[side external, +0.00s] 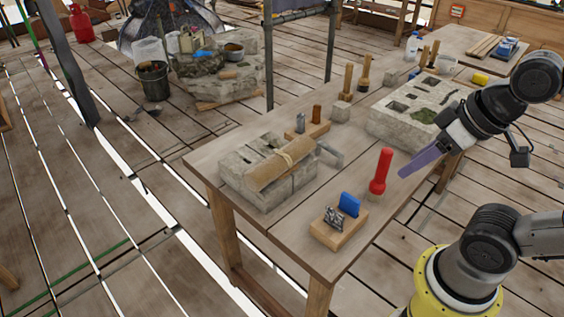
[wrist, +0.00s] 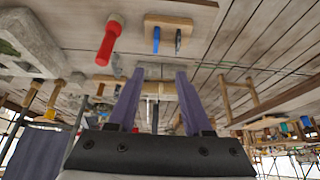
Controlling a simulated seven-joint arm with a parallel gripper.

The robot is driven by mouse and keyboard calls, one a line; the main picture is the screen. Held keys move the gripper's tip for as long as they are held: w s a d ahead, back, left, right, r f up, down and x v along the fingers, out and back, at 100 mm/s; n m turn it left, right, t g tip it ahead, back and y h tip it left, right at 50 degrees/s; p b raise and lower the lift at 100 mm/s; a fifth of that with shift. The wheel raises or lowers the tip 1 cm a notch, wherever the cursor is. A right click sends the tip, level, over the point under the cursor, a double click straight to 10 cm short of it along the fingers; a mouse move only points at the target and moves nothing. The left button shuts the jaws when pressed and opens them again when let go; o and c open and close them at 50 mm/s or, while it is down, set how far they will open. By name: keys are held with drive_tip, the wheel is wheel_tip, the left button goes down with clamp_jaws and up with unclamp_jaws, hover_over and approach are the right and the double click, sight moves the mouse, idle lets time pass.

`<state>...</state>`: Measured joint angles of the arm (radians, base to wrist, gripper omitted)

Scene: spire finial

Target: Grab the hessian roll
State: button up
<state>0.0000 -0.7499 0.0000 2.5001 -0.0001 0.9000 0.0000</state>
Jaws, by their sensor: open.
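The hessian roll (side external: 270,170) is a tan-brown cylinder tied with string. It lies across the top of a grey hollow concrete block (side external: 238,184) at the left end of the table in the side external view. My gripper (side external: 403,175) is in the air over the right side of the table, well to the right of the roll and apart from it. In the wrist view its two purple fingers (wrist: 153,76) are spread with nothing held. A small tan shape shows between them there, but I cannot tell if it is the roll.
A red torch (side external: 380,174) stands upright between the roll and my gripper. A wooden block (side external: 338,232) with a blue item is near the front edge. A second concrete block (side external: 405,115) is behind. Small tools and wooden handles stand beyond the roll.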

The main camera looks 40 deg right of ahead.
drive_tip(key=shift+o, duration=0.2)
idle(0.3)
drive_tip(key=o, duration=0.8)
drive_tip(key=shift+c, duration=0.2)
